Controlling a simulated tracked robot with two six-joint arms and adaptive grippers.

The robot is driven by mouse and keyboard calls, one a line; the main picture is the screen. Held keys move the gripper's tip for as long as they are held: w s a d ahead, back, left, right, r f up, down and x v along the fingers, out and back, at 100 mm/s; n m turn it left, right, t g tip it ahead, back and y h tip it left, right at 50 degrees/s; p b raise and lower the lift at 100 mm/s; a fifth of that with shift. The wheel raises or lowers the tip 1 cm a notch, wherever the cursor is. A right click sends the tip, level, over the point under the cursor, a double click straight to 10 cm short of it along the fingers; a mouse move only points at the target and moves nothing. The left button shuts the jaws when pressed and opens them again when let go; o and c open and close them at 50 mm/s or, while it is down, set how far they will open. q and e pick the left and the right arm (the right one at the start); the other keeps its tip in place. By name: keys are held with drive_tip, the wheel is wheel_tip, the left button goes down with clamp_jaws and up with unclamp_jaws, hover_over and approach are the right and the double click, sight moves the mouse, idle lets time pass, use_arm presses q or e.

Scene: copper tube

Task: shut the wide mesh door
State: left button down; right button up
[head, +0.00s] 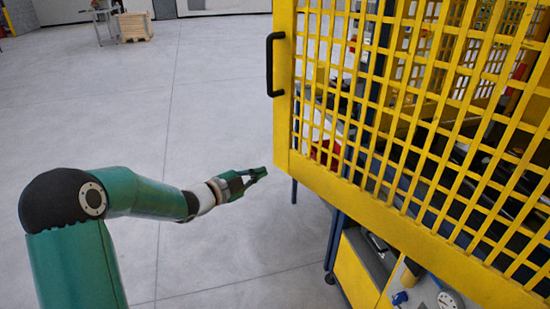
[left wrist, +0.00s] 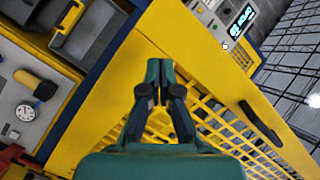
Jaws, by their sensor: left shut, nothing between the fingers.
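The wide yellow mesh door (head: 365,204) fills the right side of the head view and stands swung open toward me. Its black handle (head: 271,64) is on the left edge of its frame. My left gripper (head: 262,172) is shut and empty, beside the lower left corner of the door frame; I cannot tell whether it touches it. In the left wrist view my left gripper (left wrist: 160,65) lies in front of the yellow door (left wrist: 195,50), with the handle (left wrist: 260,124) to its right. My right gripper is not in view.
Behind and below the door is a cabinet with a yellow drawer front (head: 354,275) and a dial gauge (head: 448,300). A control panel with a lit display (left wrist: 242,22) shows in the left wrist view. The grey floor (head: 200,110) left of the door is clear.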

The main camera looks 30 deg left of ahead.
use_arm(q)
drive_tip(key=s+a+r+m+t+h+b, duration=0.1)
drive_tip(key=s+a+r+m, duration=0.1)
drive_tip(key=r+m, duration=0.2)
drive_tip(key=s+a+r+m+h+b, duration=0.1)
drive_tip(key=s+a+r+m+b, duration=0.1)
drive_tip(key=s+a+r+m, duration=0.15)
drive_tip(key=p, duration=0.4)
approach(281, 128)
drive_tip(key=shift+m, duration=0.45)
drive_tip(key=x, duration=0.7)
drive_tip(key=shift+w+f, duration=0.1)
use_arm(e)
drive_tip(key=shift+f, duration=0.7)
